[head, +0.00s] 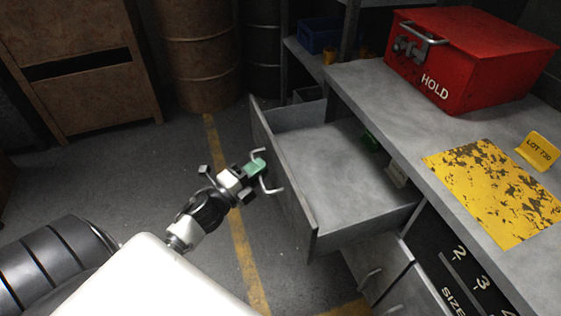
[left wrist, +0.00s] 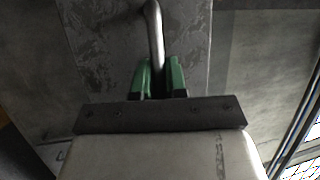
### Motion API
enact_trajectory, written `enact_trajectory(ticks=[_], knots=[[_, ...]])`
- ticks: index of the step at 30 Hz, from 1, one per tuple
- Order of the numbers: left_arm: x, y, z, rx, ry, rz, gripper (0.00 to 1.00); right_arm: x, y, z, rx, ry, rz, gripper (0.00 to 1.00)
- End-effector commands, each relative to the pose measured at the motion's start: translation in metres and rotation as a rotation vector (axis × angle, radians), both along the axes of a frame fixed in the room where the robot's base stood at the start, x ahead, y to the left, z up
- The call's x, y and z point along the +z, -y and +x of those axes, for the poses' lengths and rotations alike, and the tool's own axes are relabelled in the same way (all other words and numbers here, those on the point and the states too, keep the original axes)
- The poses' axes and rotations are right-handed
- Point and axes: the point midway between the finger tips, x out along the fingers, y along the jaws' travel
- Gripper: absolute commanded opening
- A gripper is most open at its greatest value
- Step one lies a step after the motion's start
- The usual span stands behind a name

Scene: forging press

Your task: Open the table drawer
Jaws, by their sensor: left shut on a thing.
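The table drawer (head: 340,180) is grey metal and stands well out from the table (head: 350,85), its inside in view. Its front panel (head: 285,180) faces my arm and carries a curved metal bar handle (head: 272,187). My left gripper (head: 257,166) is at this handle, its green fingers shut on the bar. In the left wrist view, the green fingers (left wrist: 160,78) stand on both sides of the handle bar (left wrist: 155,35), close to the drawer front. My right gripper is in neither view.
A red box marked HOLD (head: 470,60), a yellow worn plate (head: 495,190) and a LOT 730 tag (head: 540,150) are on the tabletop. Small green (head: 369,143) and pale (head: 396,175) items are at the drawer's table side. Lower cabinet doors (head: 375,270) are below.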

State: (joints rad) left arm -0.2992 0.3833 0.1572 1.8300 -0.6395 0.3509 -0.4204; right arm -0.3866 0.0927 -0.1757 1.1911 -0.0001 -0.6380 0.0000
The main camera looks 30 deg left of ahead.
Motion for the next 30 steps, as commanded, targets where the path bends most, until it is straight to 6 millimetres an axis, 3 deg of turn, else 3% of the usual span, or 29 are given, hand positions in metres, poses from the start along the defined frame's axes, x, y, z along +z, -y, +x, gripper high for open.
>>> enact_trajectory(ticks=[9,22,23,27,30], knots=[[0.0,-0.018,-0.024,-0.002,0.0,-0.001,0.0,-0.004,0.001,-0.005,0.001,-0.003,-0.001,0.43],[-0.001,-0.019,-0.026,-0.002,0.0,-0.001,0.0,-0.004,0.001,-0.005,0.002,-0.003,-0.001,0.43],[-0.001,-0.019,-0.026,-0.002,0.0,-0.001,0.17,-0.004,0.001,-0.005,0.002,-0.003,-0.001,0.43],[0.0,-0.019,-0.025,-0.001,0.0,-0.001,0.37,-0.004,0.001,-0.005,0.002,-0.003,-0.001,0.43],[0.0,-0.019,-0.025,-0.001,0.0,0.0,0.37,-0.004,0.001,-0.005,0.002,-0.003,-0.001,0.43]])
